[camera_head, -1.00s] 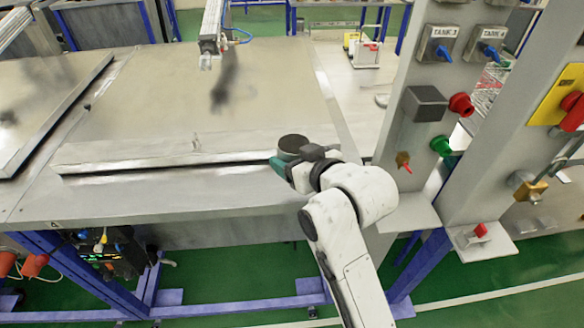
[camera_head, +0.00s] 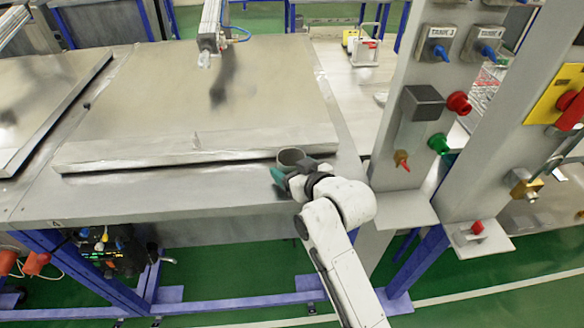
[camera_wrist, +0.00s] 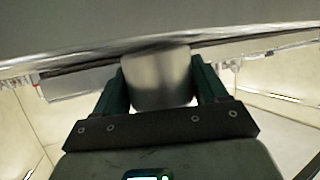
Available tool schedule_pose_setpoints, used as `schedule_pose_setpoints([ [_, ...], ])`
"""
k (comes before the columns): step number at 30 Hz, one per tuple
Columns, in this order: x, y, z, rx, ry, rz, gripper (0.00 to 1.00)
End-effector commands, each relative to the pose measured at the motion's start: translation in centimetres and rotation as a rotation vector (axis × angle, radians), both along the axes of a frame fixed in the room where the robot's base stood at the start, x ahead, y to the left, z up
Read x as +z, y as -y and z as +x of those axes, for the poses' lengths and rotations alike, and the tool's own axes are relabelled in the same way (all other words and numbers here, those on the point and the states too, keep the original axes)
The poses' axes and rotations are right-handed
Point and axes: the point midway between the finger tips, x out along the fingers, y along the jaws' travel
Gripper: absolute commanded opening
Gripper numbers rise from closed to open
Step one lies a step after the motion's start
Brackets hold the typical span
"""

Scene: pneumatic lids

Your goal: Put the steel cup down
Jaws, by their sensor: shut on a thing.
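The steel cup (camera_head: 291,157) is a small grey metal cup at the front edge of the metal table, near its right end. My gripper (camera_head: 284,172) is around it from the front, with teal fingers. In the wrist view the cup (camera_wrist: 158,78) sits upright between the two dark green fingers (camera_wrist: 158,92), which press on its sides. My gripper is shut on it. Whether the cup's bottom touches the table is hidden by the gripper.
A large raised metal lid (camera_head: 190,100) covers most of the table (camera_head: 150,190), just behind the cup. A pneumatic cylinder (camera_head: 208,35) hangs over it. A grey post (camera_head: 405,110) with knobs and valves stands close on the right. The front table strip to the left is clear.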

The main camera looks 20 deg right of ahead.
Motion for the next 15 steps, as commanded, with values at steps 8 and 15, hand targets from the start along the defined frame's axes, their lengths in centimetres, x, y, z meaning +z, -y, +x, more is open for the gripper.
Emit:
schedule_pose_setpoints([
  [8,-0.21,0.00,-0.01,0.000,-0.001,0.000,0.92],
  [15,-0.19,0.00,-0.01,0.000,-0.001,0.000,0.98],
])
